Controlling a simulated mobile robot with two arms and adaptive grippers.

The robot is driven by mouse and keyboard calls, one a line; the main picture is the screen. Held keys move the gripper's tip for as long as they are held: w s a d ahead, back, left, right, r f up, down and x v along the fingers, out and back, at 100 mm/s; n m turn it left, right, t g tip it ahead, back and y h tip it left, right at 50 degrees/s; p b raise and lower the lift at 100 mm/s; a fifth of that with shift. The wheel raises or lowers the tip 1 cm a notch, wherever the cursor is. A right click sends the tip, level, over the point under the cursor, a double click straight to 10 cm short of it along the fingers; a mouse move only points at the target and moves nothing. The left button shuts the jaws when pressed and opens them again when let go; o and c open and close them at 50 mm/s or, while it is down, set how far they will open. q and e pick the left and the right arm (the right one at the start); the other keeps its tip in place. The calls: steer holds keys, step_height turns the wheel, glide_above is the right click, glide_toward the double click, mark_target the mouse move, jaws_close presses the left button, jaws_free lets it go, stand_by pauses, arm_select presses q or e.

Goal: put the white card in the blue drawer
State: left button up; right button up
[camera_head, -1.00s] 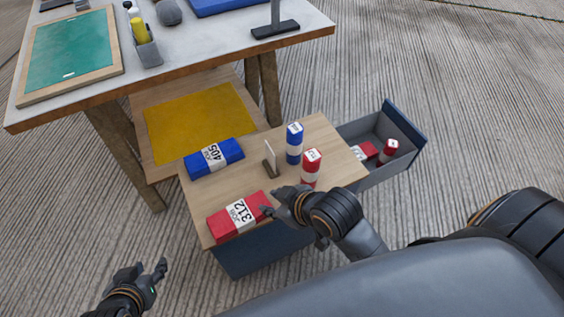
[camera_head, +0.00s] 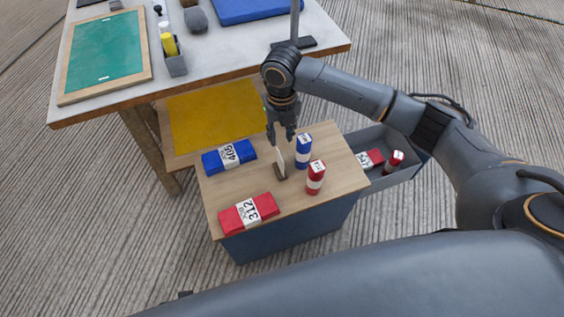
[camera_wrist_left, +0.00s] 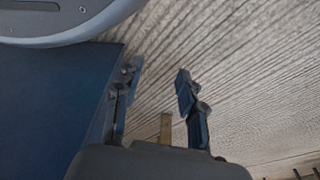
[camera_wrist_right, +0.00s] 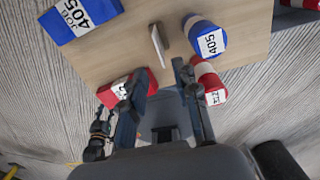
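The white card (camera_head: 281,158) stands upright in a small brown holder (camera_head: 280,174) on the wooden cabinet top. It also shows edge-on in the right wrist view (camera_wrist_right: 158,45). My right gripper (camera_head: 282,134) is just above and behind the card in the head view, fingers pointing down; its fingers are apart and empty in the right wrist view (camera_wrist_right: 160,90). The blue drawer (camera_head: 397,180) is pulled out at the cabinet's right side, partly hidden by my right arm. My left gripper (camera_wrist_left: 158,95) is open and empty, out of the head view.
A blue roll (camera_head: 303,151) and red roll (camera_head: 315,178) stand close right of the card. A blue bundle (camera_head: 229,157) and red bundle (camera_head: 249,213) lie left. The drawer holds a red bundle (camera_head: 370,159) and red roll (camera_head: 393,161). A workbench (camera_head: 215,55) stands behind.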

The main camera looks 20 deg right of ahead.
steer(key=b, duration=0.2)
glide_toward(280, 169)
steer(key=f, duration=0.3)
steer(key=f+b, duration=0.1)
steer(key=f, duration=0.2)
steer(key=shift+w, duration=0.2)
steer(key=shift+f, duration=0.45)
arm_select(q)
steer(key=w+r, duration=0.4)
steer(key=r, duration=0.5)
steer(key=shift+d+t, duration=0.25)
steer(key=shift+t, duration=0.05)
arm_select(e)
jaws_close()
